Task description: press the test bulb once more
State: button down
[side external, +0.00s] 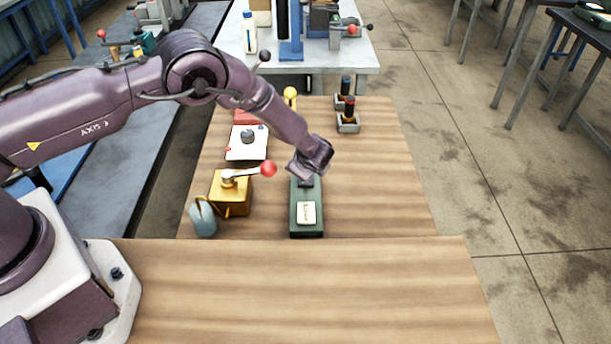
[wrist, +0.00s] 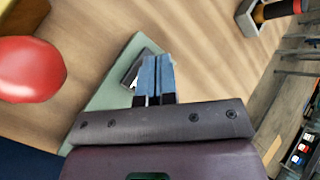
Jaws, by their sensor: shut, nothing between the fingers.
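A dark green block (side external: 293,222) with a cream label plate (side external: 306,213) lies on the wooden table. My gripper (side external: 305,184) points down at the far end of this block; its tips are hard to see there. In the wrist view my gripper (wrist: 157,62) has its two blue fingers together, with nothing between them. They are over the green block (wrist: 105,97), beside a small dark and white part (wrist: 135,72) that they partly hide. I cannot make out a distinct bulb, nor whether the fingertips touch anything.
To the left stand a yellow box (side external: 232,200) with a red-knobbed lever (side external: 268,169) and a grey-blue jug (side external: 203,220). Behind are a white plate with a dark knob (side external: 247,137) and a holder with dark-topped handles (side external: 348,122). The table's right side is clear.

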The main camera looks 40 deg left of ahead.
jog(key=shift+r, duration=1.55)
jog(key=shift+r, duration=0.1)
jog(key=s+a+r+n+g+h, duration=0.15)
jog(key=s+r+n, duration=0.3)
jog(key=r, duration=0.85)
jog(key=s+a+r+n+h, duration=0.1)
jog(key=s+a+r+n, duration=0.4)
jog(key=r, duration=0.8)
jog(key=s+d+r+n+h, duration=0.1)
jog(key=s+r+n, duration=0.1)
jog(key=s, duration=0.6)
jog(key=s+d+r+n+t+h, duration=0.1)
jog(key=s+d+r+n+h, duration=0.1)
jog(key=s, duration=0.6)
jog(key=s+d+r+n+t+h, duration=0.1)
jog(key=s+r, duration=0.3)
jog(key=s, duration=0.5)
jog(key=shift+d+r+n+h, duration=0.25)
jog(key=shift+d+n+h, duration=0.3)
jog(key=shift+h, duration=0.1)
